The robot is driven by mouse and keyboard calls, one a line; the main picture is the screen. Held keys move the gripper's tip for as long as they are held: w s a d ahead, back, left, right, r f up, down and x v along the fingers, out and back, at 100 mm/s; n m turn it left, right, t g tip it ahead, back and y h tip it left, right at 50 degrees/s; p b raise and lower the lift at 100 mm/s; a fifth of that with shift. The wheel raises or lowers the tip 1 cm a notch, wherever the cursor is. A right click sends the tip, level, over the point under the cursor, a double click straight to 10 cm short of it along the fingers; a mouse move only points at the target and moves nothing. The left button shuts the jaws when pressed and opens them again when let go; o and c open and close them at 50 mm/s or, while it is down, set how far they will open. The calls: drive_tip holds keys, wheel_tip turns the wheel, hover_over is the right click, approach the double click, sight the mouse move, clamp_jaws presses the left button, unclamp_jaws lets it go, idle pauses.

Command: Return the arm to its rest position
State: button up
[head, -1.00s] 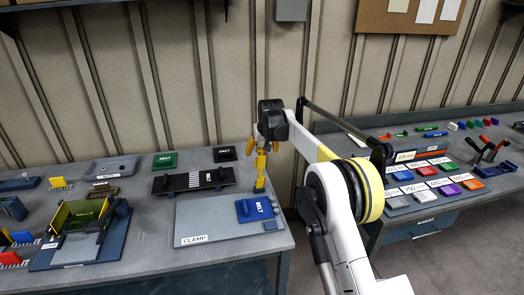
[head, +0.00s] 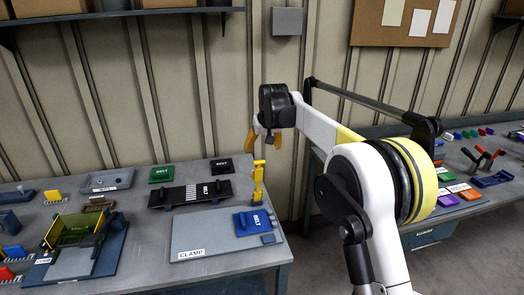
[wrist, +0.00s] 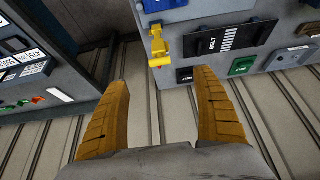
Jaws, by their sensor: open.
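My gripper (head: 264,138) is raised above the right edge of the left workbench, in front of the wall, in the head view. In the wrist view its two orange fingers (wrist: 160,110) are spread apart with nothing between them.
A black belt plate (head: 190,194), a green block (head: 164,174) and a black block (head: 222,168) lie on the left bench. A second bench (head: 440,225) with coloured pieces stands at the right. A shelf (head: 130,14) runs along the wall at upper left.

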drive_tip(key=s+d+r+m+b, duration=0.1)
drive_tip(key=s+d+b, duration=0.3)
drive_tip(key=s+d, duration=0.5)
drive_tip(key=s+d+r+m+b, duration=0.1)
drive_tip(key=s+d+r+b, duration=0.3)
drive_tip(key=s, duration=0.8)
drive_tip(key=s+d+f+b, duration=0.3)
drive_tip(key=s+d+f, duration=0.1)
drive_tip(key=s+f, duration=0.6)
drive_tip(key=s+d+f+m+t+h+b, duration=0.1)
drive_tip(key=s+d+f+b, duration=0.2)
drive_tip(key=s+f, duration=0.7)
drive_tip(key=s+d, duration=0.2)
drive_tip(key=s, duration=0.5)
drive_tip(key=shift+d+t+h, duration=0.15)
drive_tip(key=shift+t+h, duration=0.15)
